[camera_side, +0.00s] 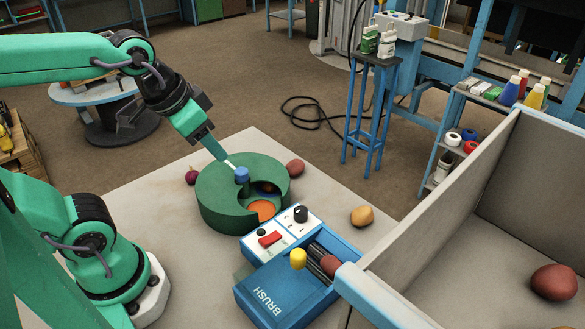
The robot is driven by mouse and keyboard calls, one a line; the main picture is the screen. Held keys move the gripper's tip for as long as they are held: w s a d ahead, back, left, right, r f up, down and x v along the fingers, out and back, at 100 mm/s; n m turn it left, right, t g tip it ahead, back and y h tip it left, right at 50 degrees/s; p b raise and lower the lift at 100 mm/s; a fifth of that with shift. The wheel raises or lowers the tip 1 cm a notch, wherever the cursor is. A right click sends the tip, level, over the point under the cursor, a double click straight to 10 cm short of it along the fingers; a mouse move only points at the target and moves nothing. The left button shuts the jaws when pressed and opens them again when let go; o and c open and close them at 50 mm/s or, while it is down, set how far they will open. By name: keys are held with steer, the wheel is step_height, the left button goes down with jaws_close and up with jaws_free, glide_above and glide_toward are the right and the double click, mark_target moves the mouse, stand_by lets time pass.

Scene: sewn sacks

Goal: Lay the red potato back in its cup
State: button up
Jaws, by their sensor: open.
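A red potato (295,168) lies against the far right side of a round green drum (213,207). Another red potato (330,265) sits in the blue brush unit (272,300), by its dark rollers. A third (555,282) lies in the large grey bin at the right. The drum top has a cut-out with an orange floor (262,209) and a dark hollow beside it; I cannot tell which is the cup. My gripper (231,165) is over the drum, close to its blue centre knob (241,175). Its jaws are open, tiny in this view; contact with the knob is unclear.
The brush unit carries a red button (270,239), a black dial (300,213) and a yellow knob (298,258). A purple onion (192,176) and a yellow potato (361,215) lie on the table. The bin (425,225) walls off the right.

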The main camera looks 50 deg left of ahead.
steer(key=w+d+f+m+g, duration=0.35)
steer(key=w+d+m, duration=0.35)
steer(key=d, duration=0.3)
steer(key=m+g, duration=0.2)
steer(key=m, duration=0.4)
glide_above(333, 261)
steer(key=shift+t, duration=0.25)
steer(key=f, duration=0.8)
steer(key=shift+s+a+f, duration=0.1)
steer(key=shift+a+f, duration=0.2)
steer(key=shift+f, duration=0.05)
steer(key=shift+d+f+m, duration=0.3)
steer(key=shift+m, duration=0.1)
steer(key=shift+f, duration=1.25)
steer(key=shift+f, duration=0.15)
steer(key=shift+f, duration=2.5)
steer(key=shift+c, duration=0.2)
steer(key=c, duration=0.7)
